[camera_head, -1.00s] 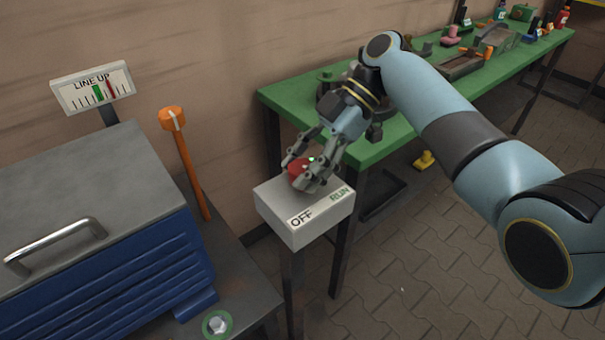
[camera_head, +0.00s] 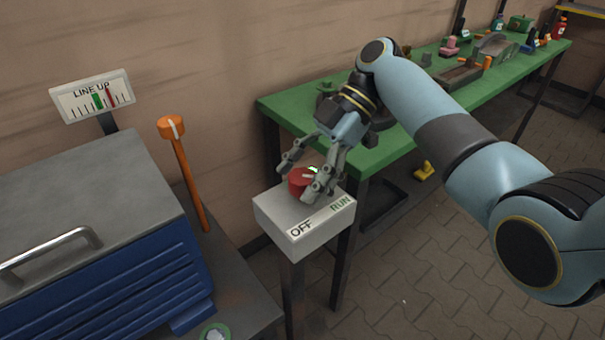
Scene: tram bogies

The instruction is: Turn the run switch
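The run switch is a red knob (camera_head: 298,181) on top of a light grey box (camera_head: 290,240) on a dark post. The box is marked OFF at its front left and RUN to the right. A small green and white mark shows on the knob's far right side. My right gripper (camera_head: 303,176) reaches down over the knob from behind. Its fingers are spread, one to the left of the knob and others in front of its right side. A gap shows at the left; contact at the right is unclear. My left gripper is out of view.
A blue and grey cabinet (camera_head: 90,200) with a metal handle stands at left. Beside it are an orange lever (camera_head: 188,180) and a LINE UP gauge (camera_head: 95,95). A green bench (camera_head: 285,108) with several parts stands behind the switch. Paved floor is clear at lower right.

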